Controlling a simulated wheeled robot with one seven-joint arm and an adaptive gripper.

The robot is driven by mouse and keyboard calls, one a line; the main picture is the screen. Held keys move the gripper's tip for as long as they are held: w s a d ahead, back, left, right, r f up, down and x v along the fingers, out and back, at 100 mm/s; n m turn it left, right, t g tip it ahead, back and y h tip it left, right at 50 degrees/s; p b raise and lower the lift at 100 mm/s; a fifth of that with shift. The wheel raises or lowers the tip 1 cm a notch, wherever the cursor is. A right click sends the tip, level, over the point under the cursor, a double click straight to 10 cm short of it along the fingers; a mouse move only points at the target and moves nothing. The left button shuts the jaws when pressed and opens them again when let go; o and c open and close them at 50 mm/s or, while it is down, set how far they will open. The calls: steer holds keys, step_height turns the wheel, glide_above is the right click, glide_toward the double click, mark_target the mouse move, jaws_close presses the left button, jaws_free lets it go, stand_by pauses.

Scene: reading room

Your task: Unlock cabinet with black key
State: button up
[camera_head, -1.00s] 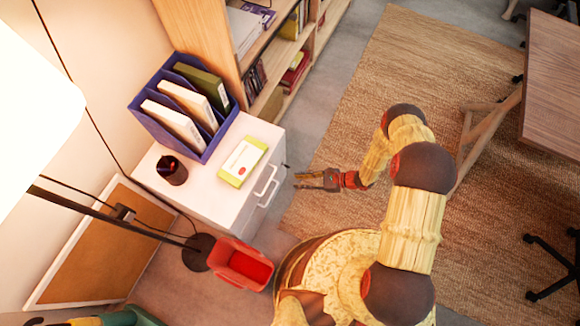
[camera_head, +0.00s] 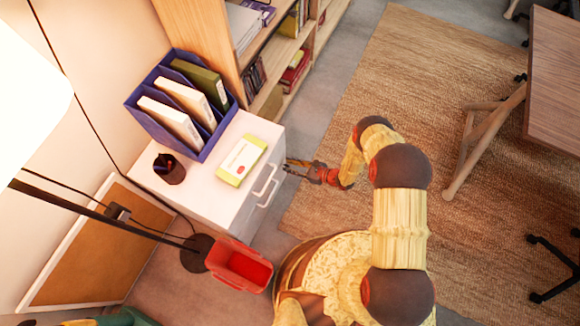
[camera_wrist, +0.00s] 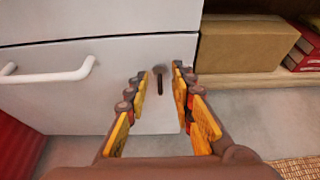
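The white cabinet (camera_head: 238,200) stands left of my arm; its drawer front (camera_wrist: 70,110) fills much of the wrist view. My gripper (camera_head: 288,166) is at the cabinet's front, to the right of the handles. In the wrist view my gripper (camera_wrist: 160,82) has its orange-padded fingers apart, pointing at the drawer front. A small dark, upright piece (camera_wrist: 158,73) shows between the fingertips, against the drawer front near its right edge. I cannot tell whether it is the black key, the lock, or both. There is a visible gap on each side of it.
A white drawer handle (camera_wrist: 45,75) is left of the fingers. A blue file holder (camera_head: 185,105), a dark cup (camera_head: 169,169) and a yellow-white box (camera_head: 242,160) stand on the cabinet. A red bin (camera_head: 240,265) is below it. A bookshelf (camera_head: 205,40) stands behind.

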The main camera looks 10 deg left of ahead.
steer(key=shift+a, duration=0.15)
steer(key=shift+c, duration=1)
steer(key=c, duration=0.4)
jaws_close()
